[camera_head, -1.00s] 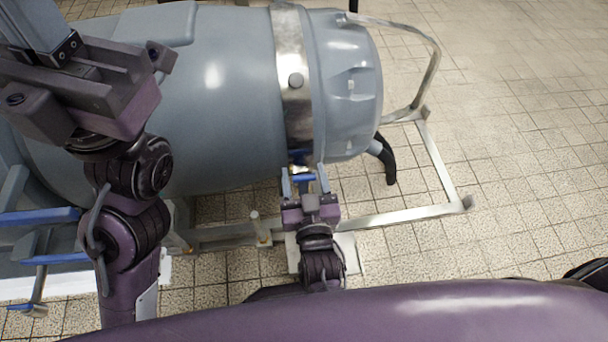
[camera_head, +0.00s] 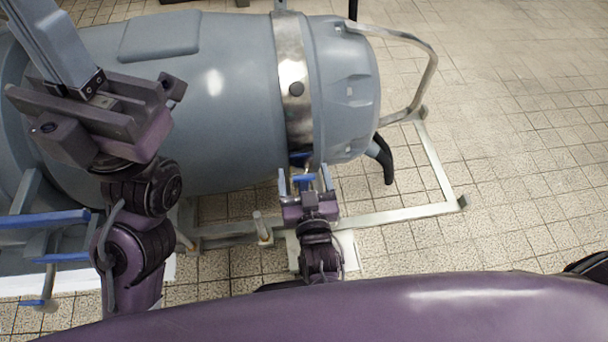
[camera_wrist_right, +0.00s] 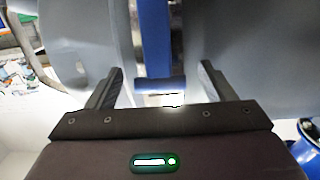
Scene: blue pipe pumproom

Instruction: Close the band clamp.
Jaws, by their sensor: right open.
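The metal band clamp (camera_head: 293,82) wraps around the grey cylindrical vessel (camera_head: 215,90) near its domed right end. A blue part (camera_head: 300,157) sits low on the band, and in the right wrist view a blue strip (camera_wrist_right: 156,45) runs down to a blue crosspiece (camera_wrist_right: 160,86). My right gripper (camera_head: 305,178) is just below the band's lower end, open, and in the wrist view its fingers (camera_wrist_right: 160,88) stand either side of the blue crosspiece. I cannot tell whether they touch it. My left gripper (camera_head: 55,40) is at the upper left, in front of the vessel, its fingers pointing up and partly cut off.
A metal frame (camera_head: 400,213) runs along the tiled floor below and right of the vessel. A bent tube (camera_head: 436,75) loops off the vessel's right end, with a black curved handle (camera_head: 384,160) below. Blue-edged bars (camera_head: 45,218) are at lower left. Floor at right is clear.

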